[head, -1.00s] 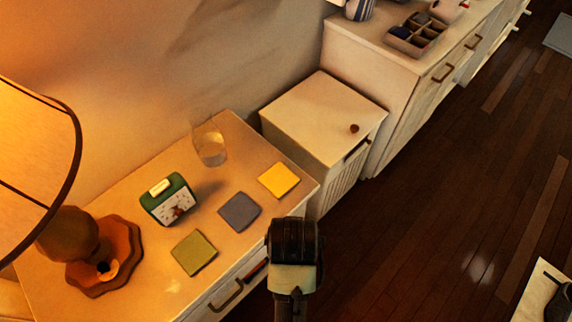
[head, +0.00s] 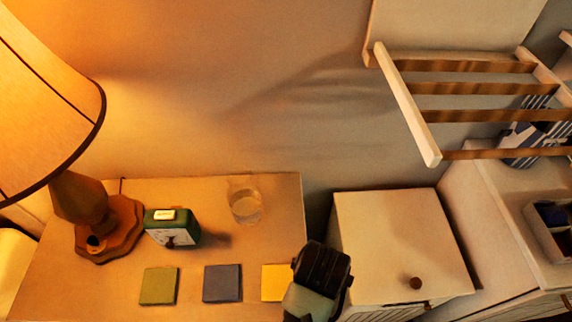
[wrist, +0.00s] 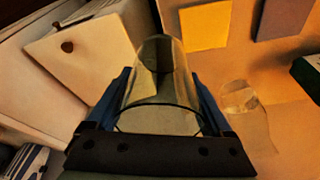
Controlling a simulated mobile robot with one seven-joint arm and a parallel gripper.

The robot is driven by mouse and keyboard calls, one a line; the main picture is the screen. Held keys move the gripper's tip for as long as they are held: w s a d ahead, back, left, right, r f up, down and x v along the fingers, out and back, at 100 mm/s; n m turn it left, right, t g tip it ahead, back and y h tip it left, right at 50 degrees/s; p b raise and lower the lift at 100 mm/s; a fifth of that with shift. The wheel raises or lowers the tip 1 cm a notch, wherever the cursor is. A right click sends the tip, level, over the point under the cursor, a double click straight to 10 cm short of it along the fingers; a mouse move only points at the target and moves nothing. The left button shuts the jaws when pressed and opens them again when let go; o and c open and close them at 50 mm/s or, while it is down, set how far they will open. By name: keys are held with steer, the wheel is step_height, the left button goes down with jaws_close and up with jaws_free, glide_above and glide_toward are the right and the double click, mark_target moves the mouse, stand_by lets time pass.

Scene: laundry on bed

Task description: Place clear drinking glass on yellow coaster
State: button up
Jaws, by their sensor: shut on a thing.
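My gripper (wrist: 160,88) is shut on a clear drinking glass (wrist: 158,62), which sits between its blue fingers in the wrist view. In the head view my arm's end covers the fingers and the held glass. The yellow coaster (head: 273,283) lies flat on the nightstand, partly covered by my arm on its right side. It also shows, bare, near the top of the wrist view (wrist: 205,27), above and right of the held glass and apart from it.
A second glass with water (head: 245,203) stands behind the coasters on the nightstand (head: 100,285). Blue-grey (head: 222,284) and green (head: 159,286) coasters, a green clock (head: 172,227) and a lamp (head: 105,230) are further left. A white cabinet (head: 395,235) and wall rack (head: 470,88) are right.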

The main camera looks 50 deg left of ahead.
steer(key=s+a+n, duration=0.4)
steer(key=a, duration=0.3)
steer(key=y, duration=0.1)
glide_above(280, 273)
steer(key=s, duration=0.1)
steer(key=shift+g, duration=0.4)
steer(key=f, duration=0.5)
steer(key=shift+d+f+b, duration=0.1)
steer(key=shift+d+b, duration=0.3)
steer(key=shift+f, duration=2.2)
steer(key=shift+f+b, duration=0.1)
steer(key=shift+b, duration=0.2)
steer(key=o, duration=1.3)
steer(key=shift+o, duration=0.2)
steer(key=p+v, duration=0.2)
steer(key=v, duration=1)
steer(key=shift+s, duration=0.1)
